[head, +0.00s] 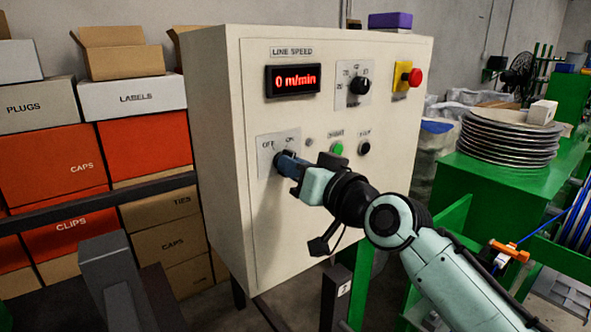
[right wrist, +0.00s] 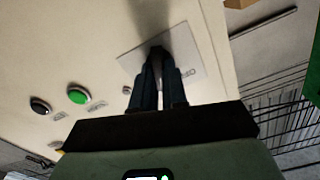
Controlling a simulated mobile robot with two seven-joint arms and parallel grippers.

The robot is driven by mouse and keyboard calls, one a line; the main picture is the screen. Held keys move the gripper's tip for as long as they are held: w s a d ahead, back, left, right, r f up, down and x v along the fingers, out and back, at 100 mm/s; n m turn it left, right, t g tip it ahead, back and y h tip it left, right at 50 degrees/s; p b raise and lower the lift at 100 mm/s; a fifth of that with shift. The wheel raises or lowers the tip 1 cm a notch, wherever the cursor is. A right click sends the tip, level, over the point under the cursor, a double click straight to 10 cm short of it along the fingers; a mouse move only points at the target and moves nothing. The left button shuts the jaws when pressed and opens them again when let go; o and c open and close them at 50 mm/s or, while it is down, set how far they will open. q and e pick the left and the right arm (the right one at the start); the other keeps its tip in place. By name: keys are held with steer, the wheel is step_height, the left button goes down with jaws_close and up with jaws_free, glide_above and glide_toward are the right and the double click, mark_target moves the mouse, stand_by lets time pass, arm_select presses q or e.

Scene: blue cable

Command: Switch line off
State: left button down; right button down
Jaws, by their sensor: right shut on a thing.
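The white control cabinet (head: 215,120) carries an OFF/ON switch plate (head: 266,143) at its lower left front. The display (head: 293,80) under LINE SPEED reads 0 m/min. My right gripper (head: 281,161) is at the plate, its fingers shut on the switch knob, which they mostly hide in the head view. In the right wrist view the fingers (right wrist: 160,66) close around the dark knob in front of the plate (right wrist: 196,62). The knob's exact angle cannot be read. My left gripper is not in view.
A speed dial (head: 360,86) and red stop button (head: 414,77) sit higher on the panel. A green button (head: 337,149) and black button (head: 364,147) are just right of the gripper. Stacked boxes (head: 150,145) stand left; a green bench (head: 500,185) stands right.

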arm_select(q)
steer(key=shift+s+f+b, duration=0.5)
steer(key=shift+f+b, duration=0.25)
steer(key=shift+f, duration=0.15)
arm_select(e)
steer(key=n, duration=0.9)
steer(key=shift+n, duration=0.4)
steer(key=c, duration=1.2)
jaws_free()
steer(key=shift+o, duration=0.2)
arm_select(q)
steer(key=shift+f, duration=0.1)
